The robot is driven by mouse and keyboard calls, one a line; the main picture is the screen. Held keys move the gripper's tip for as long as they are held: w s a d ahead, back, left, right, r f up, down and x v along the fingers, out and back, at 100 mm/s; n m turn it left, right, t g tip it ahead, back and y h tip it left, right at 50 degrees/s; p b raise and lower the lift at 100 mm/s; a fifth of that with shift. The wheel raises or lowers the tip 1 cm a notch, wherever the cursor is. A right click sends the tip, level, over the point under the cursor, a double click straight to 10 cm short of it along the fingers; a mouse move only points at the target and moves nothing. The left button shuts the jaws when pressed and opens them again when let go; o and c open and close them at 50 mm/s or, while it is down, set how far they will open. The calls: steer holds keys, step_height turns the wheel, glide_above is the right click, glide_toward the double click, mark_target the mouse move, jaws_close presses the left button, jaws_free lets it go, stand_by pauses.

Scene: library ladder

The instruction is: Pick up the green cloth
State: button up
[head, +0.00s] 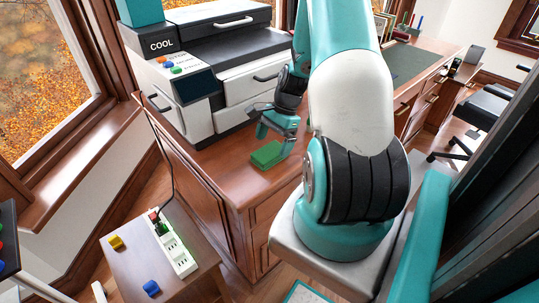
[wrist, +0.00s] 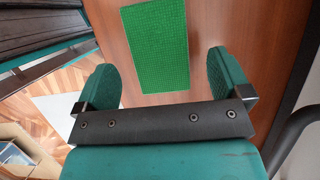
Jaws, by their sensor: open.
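The green cloth (head: 267,155) is a folded rectangular pad lying flat on the brown wooden cabinet top (head: 215,160), near its front edge. My gripper (head: 277,130) is just above and behind it in the head view. In the wrist view the green cloth (wrist: 156,45) shows its woven texture and lies beyond the fingers, roughly between their lines. My gripper (wrist: 168,80) is open, its two green-padded fingers wide apart with nothing between them. The exact height above the cloth is hard to tell.
A white and black machine (head: 215,80) marked COOL stands behind the cloth. A desk with a green mat (head: 400,62) is farther back.

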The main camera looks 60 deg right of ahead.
mark_target(271, 151)
steer(key=shift+x, duration=1.5)
steer(key=shift+s+f, duration=0.1)
steer(key=shift+f, duration=0.15)
steer(key=shift+c, duration=0.3)
steer(key=c, duration=1)
